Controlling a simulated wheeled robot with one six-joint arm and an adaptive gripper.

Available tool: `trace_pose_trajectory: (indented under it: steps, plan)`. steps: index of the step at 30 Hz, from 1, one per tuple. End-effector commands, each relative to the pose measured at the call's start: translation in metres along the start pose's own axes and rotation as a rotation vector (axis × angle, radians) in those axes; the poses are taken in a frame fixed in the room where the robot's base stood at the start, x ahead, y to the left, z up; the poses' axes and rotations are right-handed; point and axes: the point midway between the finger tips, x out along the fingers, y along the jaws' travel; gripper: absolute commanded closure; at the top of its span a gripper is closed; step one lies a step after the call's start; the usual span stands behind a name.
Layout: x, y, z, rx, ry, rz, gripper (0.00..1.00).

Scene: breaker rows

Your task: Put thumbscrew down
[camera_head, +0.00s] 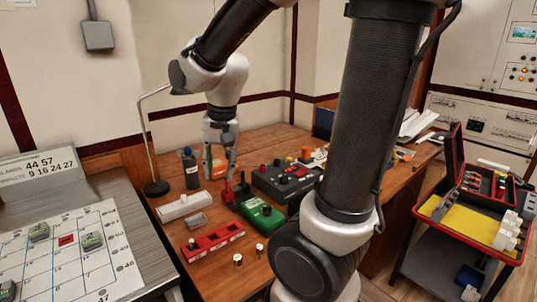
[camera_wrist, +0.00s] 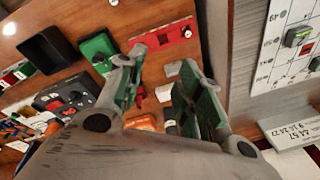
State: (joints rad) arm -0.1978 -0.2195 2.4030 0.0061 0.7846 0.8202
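My gripper (camera_head: 229,180) points down low over the wooden bench in the head view. In the wrist view its two fingers (camera_wrist: 157,88) stand apart with green inner pads, and I see nothing clamped between them. A small red piece (camera_wrist: 140,95) shows beside the left finger; in the head view a red piece (camera_head: 229,196) is just below the fingertips. I cannot tell whether it is the thumbscrew or whether it touches a finger. Two small knob-like pieces, one (camera_head: 238,260) and another (camera_head: 259,250), stand on the bench near its front.
A red rack (camera_head: 213,241), a green box (camera_head: 262,215), a white strip (camera_head: 185,206) and a dark control box (camera_head: 285,180) surround the gripper. A black bottle (camera_head: 191,170) and lamp stand (camera_head: 156,187) are behind left. A red toolbox (camera_head: 437,212) stands on a cart at right.

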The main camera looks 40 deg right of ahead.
Motion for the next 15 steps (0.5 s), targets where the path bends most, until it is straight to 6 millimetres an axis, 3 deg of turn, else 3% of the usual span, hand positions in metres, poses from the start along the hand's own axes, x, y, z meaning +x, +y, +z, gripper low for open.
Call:
trace_pose_trajectory:
  steps: [3, 6, 10, 15]
  plan:
    - [-0.041, 0.041, 0.012, -0.194, 0.069, -0.037, 0.64]
    - [-0.064, 0.072, 0.026, -0.354, 0.123, -0.046, 0.64]
    - [-0.08, 0.099, 0.043, -0.513, 0.177, -0.041, 0.64]
    - [-0.087, 0.115, 0.054, -0.616, 0.209, -0.031, 0.64]
